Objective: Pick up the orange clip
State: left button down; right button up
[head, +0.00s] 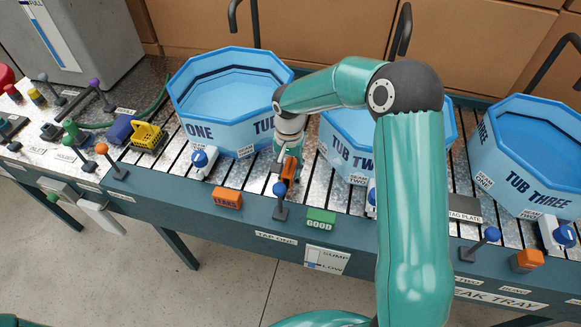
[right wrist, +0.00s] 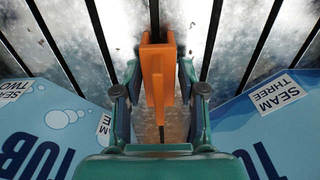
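The orange clip (head: 289,169) stands on the slatted metal bench top between tub one and tub two in the head view. My right gripper (head: 288,155) reaches down over it from above. In the right wrist view the clip (right wrist: 156,75) lies between the two fingers of my right gripper (right wrist: 158,88), one on each side. Bare metal shows between the fingers and the lower part of the clip. Near the fingertips the gap is very small, and I cannot tell whether they touch the clip. My left gripper is not in view.
Tub one (head: 200,105) and tub two (head: 345,160) flank the clip closely. A blue-knobbed lever (head: 280,200) stands just in front. An orange LEAKS block (head: 227,198) and a green GOOD block (head: 320,218) lie near the front edge. Tub three (head: 530,180) is at right.

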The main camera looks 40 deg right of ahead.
grip_shut()
